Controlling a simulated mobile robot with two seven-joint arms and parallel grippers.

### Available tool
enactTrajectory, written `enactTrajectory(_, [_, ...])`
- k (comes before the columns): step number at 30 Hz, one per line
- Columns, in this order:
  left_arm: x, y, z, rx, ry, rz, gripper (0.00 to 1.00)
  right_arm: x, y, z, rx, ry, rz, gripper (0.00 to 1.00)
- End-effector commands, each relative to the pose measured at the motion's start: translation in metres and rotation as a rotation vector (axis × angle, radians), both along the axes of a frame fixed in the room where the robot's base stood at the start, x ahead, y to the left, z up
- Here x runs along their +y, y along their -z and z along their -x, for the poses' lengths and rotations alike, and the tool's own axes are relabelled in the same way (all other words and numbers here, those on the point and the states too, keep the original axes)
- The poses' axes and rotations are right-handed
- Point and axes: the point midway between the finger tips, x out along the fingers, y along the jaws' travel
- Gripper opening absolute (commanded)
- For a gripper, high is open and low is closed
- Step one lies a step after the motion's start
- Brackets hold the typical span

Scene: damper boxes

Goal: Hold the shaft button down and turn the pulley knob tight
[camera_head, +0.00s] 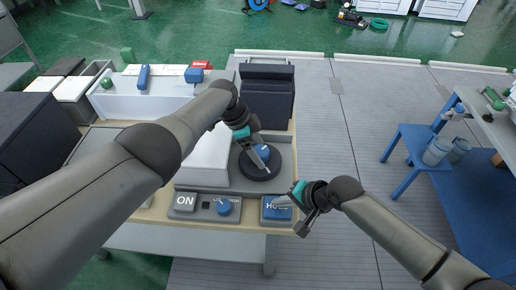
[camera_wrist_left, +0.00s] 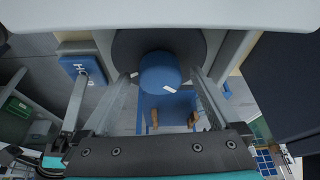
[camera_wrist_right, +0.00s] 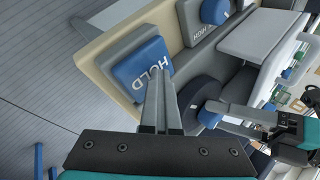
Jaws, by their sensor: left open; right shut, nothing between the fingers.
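The pulley knob (camera_head: 264,152) is a blue round knob with a white mark, on a dark pulley disc (camera_head: 258,174). In the left wrist view the knob (camera_wrist_left: 160,72) sits between the spread fingers of my left gripper (camera_wrist_left: 163,82), with gaps visible on both sides. The shaft button is a blue square button marked HOLD (camera_head: 270,212), at the front right of the machine. My right gripper (camera_wrist_right: 160,78) is shut and empty, its fingertips at the face of the HOLD button (camera_wrist_right: 140,68). Whether they press it down, I cannot tell.
A grey ON button (camera_head: 185,201) and a blue selector knob (camera_head: 223,207) are left of HOLD. A white housing (camera_head: 207,160) stands beside the disc. Dark boxes (camera_head: 267,95) stand behind. A blue stool (camera_head: 410,150) stands right, with open floor between.

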Motion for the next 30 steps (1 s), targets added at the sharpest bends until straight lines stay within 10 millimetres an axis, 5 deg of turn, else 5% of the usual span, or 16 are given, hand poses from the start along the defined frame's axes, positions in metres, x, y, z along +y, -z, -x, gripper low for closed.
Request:
enactTrajectory(17, [0.010,-0.024,0.001,-0.003,0.001,0.000,0.96,-0.001,0.002,0.001,0.003,0.000,0.003,0.00])
enactTrajectory(30, [0.034,-0.083,0.003,-0.003,-0.001,0.001,0.96,-0.001,0.002,0.001,0.003,0.000,0.003,0.00])
